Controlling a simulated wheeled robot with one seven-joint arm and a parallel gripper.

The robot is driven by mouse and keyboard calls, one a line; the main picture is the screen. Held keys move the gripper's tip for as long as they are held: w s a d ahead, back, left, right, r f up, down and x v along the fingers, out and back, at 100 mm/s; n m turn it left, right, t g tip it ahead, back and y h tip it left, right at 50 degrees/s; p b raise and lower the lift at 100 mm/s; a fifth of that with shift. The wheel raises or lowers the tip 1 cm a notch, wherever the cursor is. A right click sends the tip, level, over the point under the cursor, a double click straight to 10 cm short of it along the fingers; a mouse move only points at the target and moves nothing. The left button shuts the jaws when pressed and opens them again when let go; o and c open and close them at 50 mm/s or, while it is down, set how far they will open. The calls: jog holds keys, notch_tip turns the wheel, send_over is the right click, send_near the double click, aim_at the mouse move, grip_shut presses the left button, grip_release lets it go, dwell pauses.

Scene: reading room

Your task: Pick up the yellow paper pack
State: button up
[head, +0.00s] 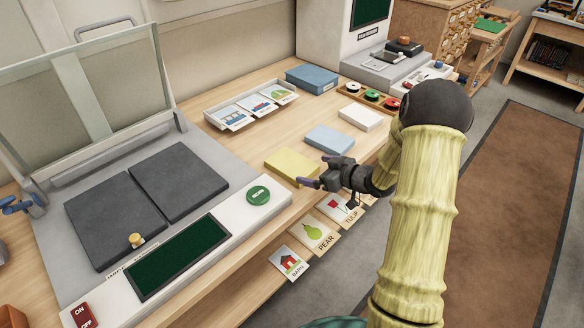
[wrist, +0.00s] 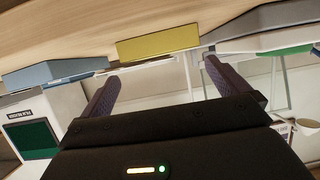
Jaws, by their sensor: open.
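The yellow paper pack (head: 291,165) lies flat on the wooden table, left of my gripper (head: 320,172) in the head view. In the wrist view the yellow paper pack (wrist: 158,46) shows as a long edge, beyond and roughly centred between the two spread fingers of my gripper (wrist: 160,70). The gripper is open with nothing between its fingers. The fingertips look close to the pack's near right corner in the head view; I cannot tell whether they touch it.
A light blue pack (head: 330,139) and a white pack (head: 361,117) lie behind the yellow one. A grey machine with a green button (head: 258,195) stands to the left. Picture cards (head: 316,236) hang along the table's front edge. A card tray (head: 252,106) sits farther back.

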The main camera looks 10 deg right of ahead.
aim_at(297, 166)
jog(key=shift+x, duration=1.7)
jog(key=x, duration=0.4)
jog(key=shift+a+f+b, duration=0.15)
jog(key=shift+a+b, duration=0.05)
jog(key=shift+b, duration=0.15)
jog(key=shift+w+a+f, duration=0.15)
jog(key=shift+w+a, duration=0.1)
jog(key=shift+w, duration=0.1)
jog(key=shift+c, duration=0.4)
jog(key=c, duration=0.8)
notch_tip(297, 166, up, 10)
jog(key=shift+r+p, duration=0.1)
jog(key=shift+p, duration=0.9)
